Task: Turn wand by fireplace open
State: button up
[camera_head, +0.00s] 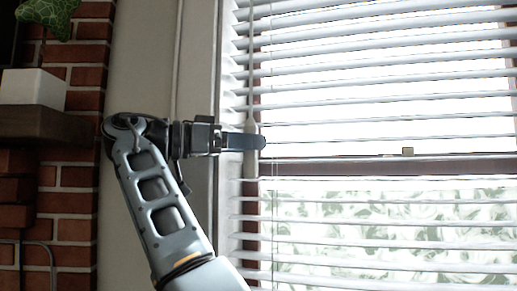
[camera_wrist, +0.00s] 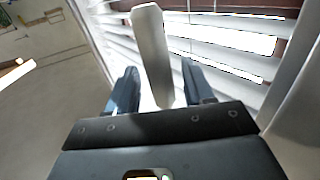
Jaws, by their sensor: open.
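The wand (camera_head: 251,85) is a thin pale rod hanging upright at the left edge of the window blinds (camera_head: 380,85). In the wrist view the wand (camera_wrist: 151,45) shows as a white bar running between the two fingers. My gripper (camera_head: 262,142) reaches right to the wand, with its fingers level across it. The wrist view shows my gripper (camera_wrist: 158,68) open, with a dark finger on each side of the wand and gaps visible beside it.
A brick fireplace wall (camera_head: 77,230) with a dark mantel (camera_head: 45,124) stands at the left. A white box (camera_head: 33,88) sits on the mantel, with a green patterned object (camera_head: 48,15) above it. The window frame (camera_head: 200,65) is close behind my gripper.

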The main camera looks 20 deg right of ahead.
jog(key=shift+w+a+b, duration=0.15)
jog(key=shift+a+b, duration=0.25)
jog(key=shift+a, duration=1.9)
